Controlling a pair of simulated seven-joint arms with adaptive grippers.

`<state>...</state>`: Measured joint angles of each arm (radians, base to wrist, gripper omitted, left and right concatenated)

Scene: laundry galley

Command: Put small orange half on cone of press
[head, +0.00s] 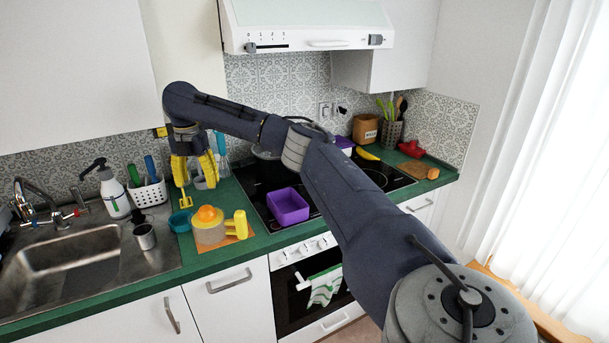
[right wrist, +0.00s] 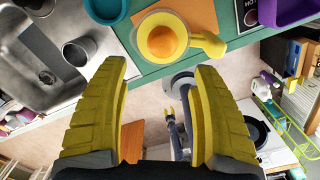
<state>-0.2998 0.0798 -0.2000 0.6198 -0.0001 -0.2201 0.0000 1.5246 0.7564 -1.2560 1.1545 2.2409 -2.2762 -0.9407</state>
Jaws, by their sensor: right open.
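The press (head: 209,234) stands on the counter beside the sink, with a pale body, yellow top and yellow handle. It also shows in the right wrist view (right wrist: 208,43). A rounded orange piece (head: 207,213), which looks like the small orange half, sits dome-up on top of the press, also in the right wrist view (right wrist: 163,42). The cone itself is hidden. My right gripper (head: 195,172) is open and empty, above and apart from the press, its yellow fingers wide apart.
A teal bowl (head: 180,221) stands close left of the press, and a purple tub (head: 288,206) sits on the stove to the right. A metal cup (head: 144,236) stands by the sink (head: 75,268). A white basket (head: 148,193) is behind.

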